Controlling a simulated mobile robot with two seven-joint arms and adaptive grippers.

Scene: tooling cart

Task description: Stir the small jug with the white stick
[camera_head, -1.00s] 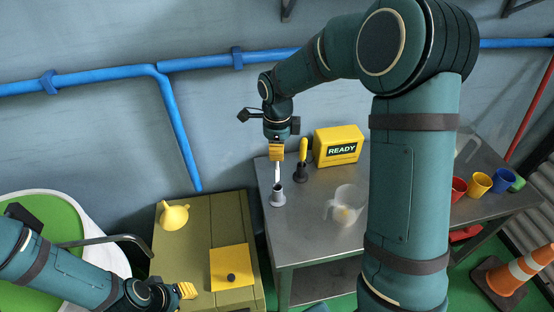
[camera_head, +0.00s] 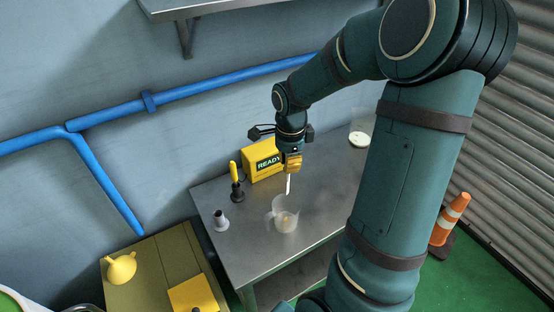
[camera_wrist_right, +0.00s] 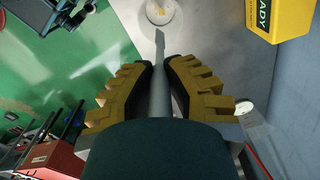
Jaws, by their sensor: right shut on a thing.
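The small jug (camera_head: 286,222) is clear, with a handle on its left and pale yellowish contents, and stands on the grey metal cart. It also shows at the top of the right wrist view (camera_wrist_right: 161,13). My right gripper (camera_head: 291,166) is shut on the white stick (camera_head: 289,184), which hangs nearly upright. In the head view the stick's lower tip is just above the jug's rim. In the right wrist view the stick (camera_wrist_right: 159,75) runs between the fingers (camera_wrist_right: 159,68) toward the jug, its tip short of it. My left gripper is out of view.
On the cart (camera_head: 255,240) stand a grey holder (camera_head: 221,222), a black holder (camera_head: 237,194) with a yellow-handled tool, and a yellow READY box (camera_head: 262,160). Another clear vessel (camera_head: 359,138) stands at the back right.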

